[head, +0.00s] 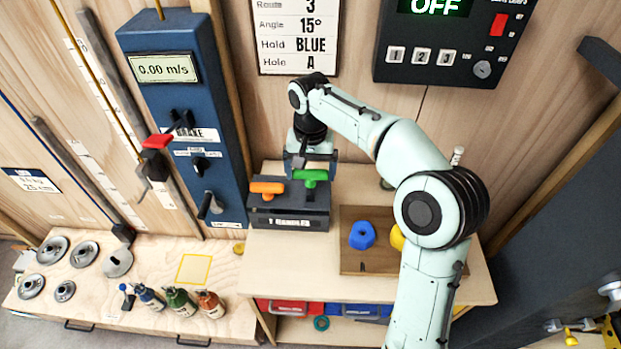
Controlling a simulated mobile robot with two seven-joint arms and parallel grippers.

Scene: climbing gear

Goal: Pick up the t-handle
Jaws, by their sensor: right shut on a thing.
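A green t-handle (317,176) and an orange t-handle (266,187) are at a dark holder block (262,217) labelled for T-handles, on the wooden table. My right gripper (311,168) reaches down over the block and is shut on the green t-handle. The green handle's bar shows at the fingertips, above the right part of the block. Its lower end is hidden, so I cannot tell whether it is still seated. The orange handle is to the left, apart from the gripper. My left gripper is not in view.
A wooden tray (352,210) right of the block holds a blue hold (362,235) and a yellow hold (397,237), partly behind my arm. A blue brake unit (172,95) stands close on the left. Bottles (180,302) and metal discs (53,249) sit on the lower left bench.

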